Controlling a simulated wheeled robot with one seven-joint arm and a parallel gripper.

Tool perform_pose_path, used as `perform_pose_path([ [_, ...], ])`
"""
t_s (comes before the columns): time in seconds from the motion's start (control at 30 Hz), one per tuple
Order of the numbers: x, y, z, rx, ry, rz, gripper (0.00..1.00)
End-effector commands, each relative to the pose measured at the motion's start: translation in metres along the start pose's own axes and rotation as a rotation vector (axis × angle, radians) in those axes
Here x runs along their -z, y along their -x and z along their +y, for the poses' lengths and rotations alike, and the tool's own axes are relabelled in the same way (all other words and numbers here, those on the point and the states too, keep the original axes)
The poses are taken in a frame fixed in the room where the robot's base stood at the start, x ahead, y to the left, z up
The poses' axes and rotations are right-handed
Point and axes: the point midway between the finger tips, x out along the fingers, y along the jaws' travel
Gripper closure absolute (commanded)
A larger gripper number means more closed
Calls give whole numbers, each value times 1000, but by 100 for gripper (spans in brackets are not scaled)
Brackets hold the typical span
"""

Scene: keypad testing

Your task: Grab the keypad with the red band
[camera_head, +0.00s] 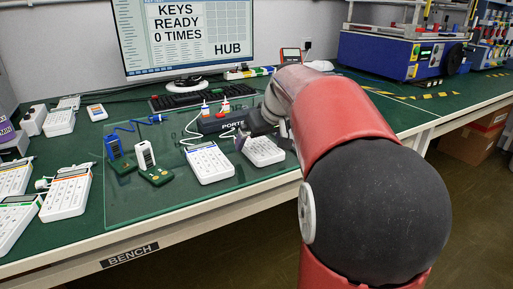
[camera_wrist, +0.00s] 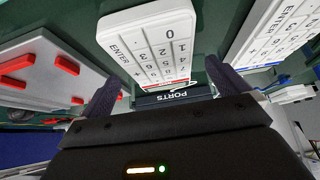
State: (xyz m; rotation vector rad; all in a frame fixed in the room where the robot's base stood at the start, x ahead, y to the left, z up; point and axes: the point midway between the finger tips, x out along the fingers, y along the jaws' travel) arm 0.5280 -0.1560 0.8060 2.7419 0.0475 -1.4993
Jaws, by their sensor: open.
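A white keypad (camera_head: 264,152) lies at the right of the glass mat, just under my gripper (camera_head: 251,136). In the wrist view this keypad (camera_wrist: 150,42) shows its keys and a thin red strip at the end towards me. My gripper (camera_wrist: 163,86) is open, with one dark finger on each side of that end. I cannot tell whether either finger touches it. Another white keypad (camera_head: 208,163) lies to its left on the mat; a white keypad (camera_wrist: 272,38) also shows at the right in the wrist view.
The dark PORTS box (camera_head: 218,123) with cables stands just behind the keypads. Two green boards (camera_head: 155,175) lie left on the mat. More keypads, one orange-banded (camera_head: 68,192), stand at the far left. A monitor (camera_head: 188,35) and blue machine (camera_head: 390,55) stand behind.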

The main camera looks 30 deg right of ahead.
Motion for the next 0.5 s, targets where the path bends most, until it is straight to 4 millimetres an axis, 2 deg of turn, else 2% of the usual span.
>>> perform_pose_path([
  [0.13, 0, -16, 0, 0, 0, 0, 0],
  [0.37, 1, -17, 0, -1, 0, 1, 0],
  [0.5, 1, -17, 0, -1, 0, 1, 16],
])
